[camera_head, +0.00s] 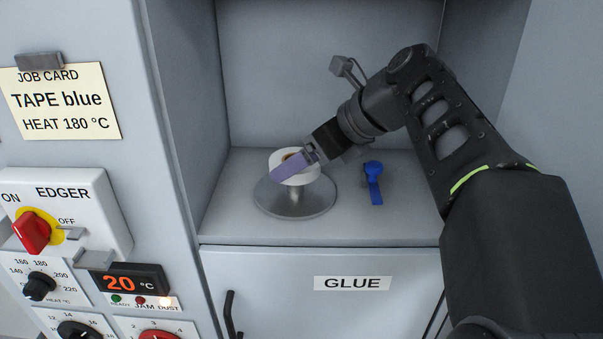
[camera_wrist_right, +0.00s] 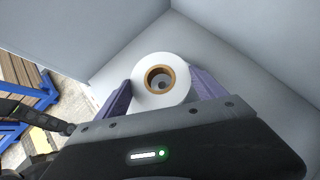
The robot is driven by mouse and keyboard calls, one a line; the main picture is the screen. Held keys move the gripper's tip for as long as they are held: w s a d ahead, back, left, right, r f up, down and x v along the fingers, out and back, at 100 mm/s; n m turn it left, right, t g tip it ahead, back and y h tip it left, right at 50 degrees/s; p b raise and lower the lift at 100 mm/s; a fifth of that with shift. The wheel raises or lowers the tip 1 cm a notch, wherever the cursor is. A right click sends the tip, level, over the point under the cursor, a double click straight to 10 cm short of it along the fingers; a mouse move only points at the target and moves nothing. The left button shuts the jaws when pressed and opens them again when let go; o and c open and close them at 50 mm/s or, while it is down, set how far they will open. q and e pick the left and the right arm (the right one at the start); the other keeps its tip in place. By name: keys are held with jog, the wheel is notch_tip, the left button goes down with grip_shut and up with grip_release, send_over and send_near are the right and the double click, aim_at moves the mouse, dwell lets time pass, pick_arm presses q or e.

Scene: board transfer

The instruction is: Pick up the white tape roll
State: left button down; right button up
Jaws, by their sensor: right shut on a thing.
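The white tape roll (camera_head: 283,178) has a brown core and sits at the top of a short post above a round grey base plate (camera_head: 320,206) in the niche. I cannot tell whether it still rests on the post. My right gripper (camera_head: 292,166) is shut on the roll, with its purple fingers on either side. In the right wrist view the roll (camera_wrist_right: 147,97) lies between the two fingers of the gripper (camera_wrist_right: 160,84), core facing the camera. My left gripper is not in view.
A small blue object (camera_head: 374,182) stands on the niche floor, right of the base plate. Niche walls close in at the back and sides. Below is a door labelled GLUE (camera_head: 352,283). At left are a job card reading TAPE blue (camera_head: 62,101) and an edger panel (camera_head: 70,205) with a red switch.

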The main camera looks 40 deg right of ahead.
notch_tip(320, 180, up, 6)
jog(key=shift+f, duration=0.1)
dwell(0.8)
